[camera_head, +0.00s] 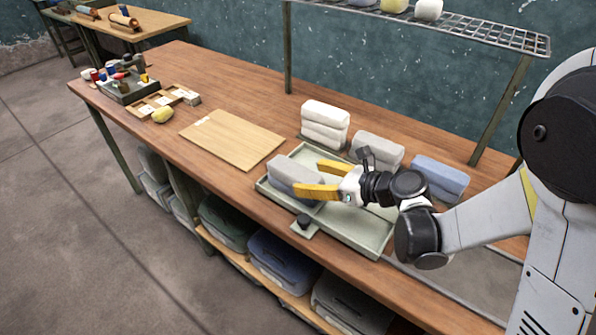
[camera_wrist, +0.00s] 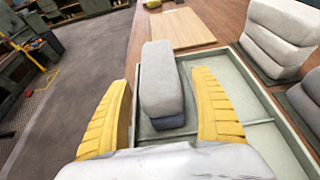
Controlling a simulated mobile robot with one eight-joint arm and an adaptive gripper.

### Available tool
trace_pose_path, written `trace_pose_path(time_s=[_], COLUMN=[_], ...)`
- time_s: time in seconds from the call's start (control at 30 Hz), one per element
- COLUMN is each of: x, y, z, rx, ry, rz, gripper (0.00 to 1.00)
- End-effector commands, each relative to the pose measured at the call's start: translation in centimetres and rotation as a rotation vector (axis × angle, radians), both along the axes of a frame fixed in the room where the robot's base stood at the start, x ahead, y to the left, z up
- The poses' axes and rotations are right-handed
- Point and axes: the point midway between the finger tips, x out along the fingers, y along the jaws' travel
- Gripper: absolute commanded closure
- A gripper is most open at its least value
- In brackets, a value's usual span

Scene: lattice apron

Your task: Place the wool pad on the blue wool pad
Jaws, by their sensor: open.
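A light grey wool pad (camera_head: 291,172) lies at the left end of the green tray (camera_head: 357,238). In the wrist view the grey pad (camera_wrist: 160,78) rests on a dark blue pad (camera_wrist: 168,123), of which only the near end shows. My gripper (camera_head: 307,177) is open. Its yellow fingers stand on either side of the grey pad in the wrist view (camera_wrist: 161,80), with visible gaps. Whether the two pads line up at the far end is hidden.
Behind the tray stand a white stack (camera_head: 325,125), a grey stack (camera_head: 377,149) and a blue stack (camera_head: 440,177). A wooden board (camera_head: 232,139) lies left of the tray. A wire shelf (camera_head: 470,32) hangs above the back. The left table has small items.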

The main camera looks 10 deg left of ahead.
Motion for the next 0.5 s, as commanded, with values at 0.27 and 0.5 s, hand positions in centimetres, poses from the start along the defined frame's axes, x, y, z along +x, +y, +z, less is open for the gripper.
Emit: trace_pose_path(time_s=[0.27, 0.5], x=[-1.9, -2.4], y=[-4.6, -5.7], z=[2.2, 2.6], rx=[0.0, 0.0], ry=[-0.001, 0.0], rz=[-0.002, 0.001], gripper=[0.27, 0.27])
